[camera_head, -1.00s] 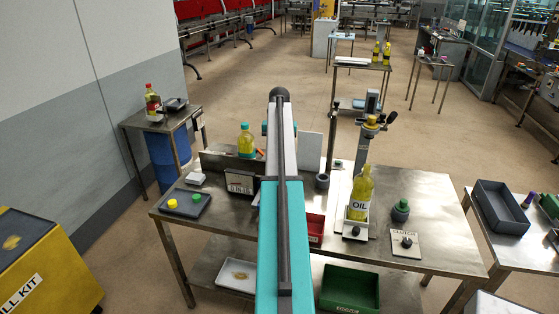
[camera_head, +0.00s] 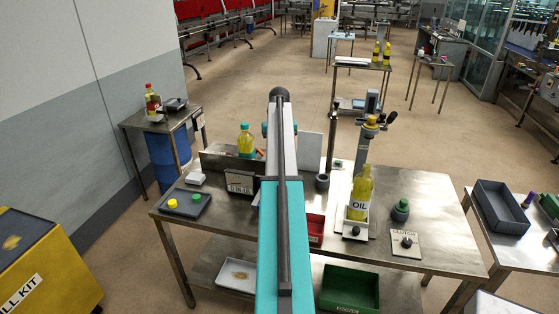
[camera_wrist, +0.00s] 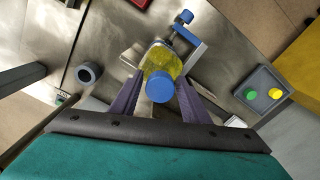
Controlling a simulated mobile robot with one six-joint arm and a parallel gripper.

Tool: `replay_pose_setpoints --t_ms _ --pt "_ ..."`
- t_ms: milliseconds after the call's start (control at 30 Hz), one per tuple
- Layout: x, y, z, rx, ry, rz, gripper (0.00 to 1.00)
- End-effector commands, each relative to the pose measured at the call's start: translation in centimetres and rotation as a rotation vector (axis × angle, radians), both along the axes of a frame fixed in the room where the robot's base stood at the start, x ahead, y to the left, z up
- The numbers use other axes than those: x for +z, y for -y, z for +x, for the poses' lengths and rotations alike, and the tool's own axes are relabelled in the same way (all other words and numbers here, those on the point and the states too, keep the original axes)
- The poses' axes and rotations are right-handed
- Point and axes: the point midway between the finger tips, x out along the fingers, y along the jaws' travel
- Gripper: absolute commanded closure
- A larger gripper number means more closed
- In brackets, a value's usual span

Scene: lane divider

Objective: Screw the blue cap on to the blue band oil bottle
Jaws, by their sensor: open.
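The blue cap (camera_wrist: 160,88) is in the middle of the wrist view, over the top of a bottle of yellow oil (camera_wrist: 164,62). I cannot tell whether it is seated or threaded, and no blue band shows from this angle. My gripper (camera_wrist: 160,82) is open, with one purple finger on each side of the cap and bottle neck. In the head view my arm hides the gripper, this bottle and the cap.
A dark tray (camera_head: 200,207) holds a yellow and a green cap. A dark ring (camera_head: 322,182), a red bin (camera_head: 315,224) and an OIL-labelled bottle (camera_head: 361,190) stand to the right of my arm. A teal-capped bottle (camera_head: 246,143) stands behind a low divider (camera_head: 218,163).

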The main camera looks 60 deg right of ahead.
Motion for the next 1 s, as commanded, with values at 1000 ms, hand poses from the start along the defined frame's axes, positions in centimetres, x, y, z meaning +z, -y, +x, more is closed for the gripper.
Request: replay_pose_setpoints --t_ms 1000 --pt "0.0 0.0 0.0 0.164 0.0 0.0 0.58"
